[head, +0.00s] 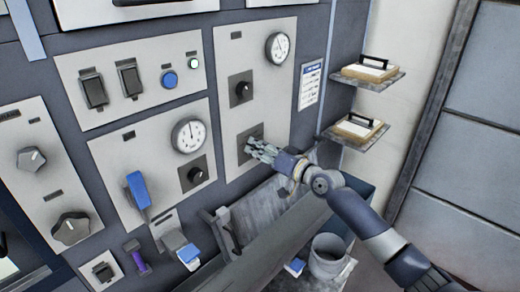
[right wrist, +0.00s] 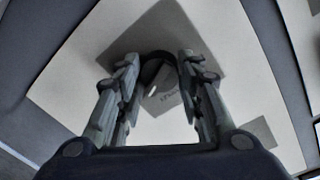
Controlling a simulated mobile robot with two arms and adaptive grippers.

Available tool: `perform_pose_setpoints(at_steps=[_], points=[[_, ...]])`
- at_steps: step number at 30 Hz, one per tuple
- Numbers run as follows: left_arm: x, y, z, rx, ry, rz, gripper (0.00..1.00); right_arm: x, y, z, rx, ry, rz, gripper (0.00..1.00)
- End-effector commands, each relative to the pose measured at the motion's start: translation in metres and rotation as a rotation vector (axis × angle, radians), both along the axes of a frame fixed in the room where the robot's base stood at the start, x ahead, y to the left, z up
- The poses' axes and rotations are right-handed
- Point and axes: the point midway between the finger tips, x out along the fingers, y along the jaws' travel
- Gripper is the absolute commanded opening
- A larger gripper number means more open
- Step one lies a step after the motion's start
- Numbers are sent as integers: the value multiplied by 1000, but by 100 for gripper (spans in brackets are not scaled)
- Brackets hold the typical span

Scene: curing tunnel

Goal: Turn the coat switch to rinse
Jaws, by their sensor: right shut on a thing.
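My right gripper (head: 262,150) reaches in from the lower right and is at a dark square plate (head: 243,142) low on the right control panel. In the right wrist view my gripper's fingers (right wrist: 158,62) are shut on a dark round knob (right wrist: 155,72), one finger on each side. A pale mark shows on the knob, and small lettering on the plate is too blurred to read. In the head view the fingers mostly cover this knob. I cannot read which setting it points to. My left gripper is out of view.
Above is another small black knob (head: 242,90) and a round gauge (head: 278,48). A grey bucket (head: 328,258) and a slanted trough lie below my arm. Shelves (head: 368,80) stand right.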

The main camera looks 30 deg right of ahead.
Motion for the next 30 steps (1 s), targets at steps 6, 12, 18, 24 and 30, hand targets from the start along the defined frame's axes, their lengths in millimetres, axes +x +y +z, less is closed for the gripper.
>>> perform_pose_setpoints(at_steps=[6, 12, 18, 24, 30], points=[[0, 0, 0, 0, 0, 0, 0, 0, 0, 1, 2, -3, -1, 55], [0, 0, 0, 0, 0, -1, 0, 0, 0, 1, 0, -2, -1, 55], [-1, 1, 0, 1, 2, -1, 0, -5, -2, 0, -1, 0, -1, 55], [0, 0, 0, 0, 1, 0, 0, -28, -9, 0, -4, 2, 0, 55], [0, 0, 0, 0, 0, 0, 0, -58, -17, 2, -2, 2, 0, 55]])
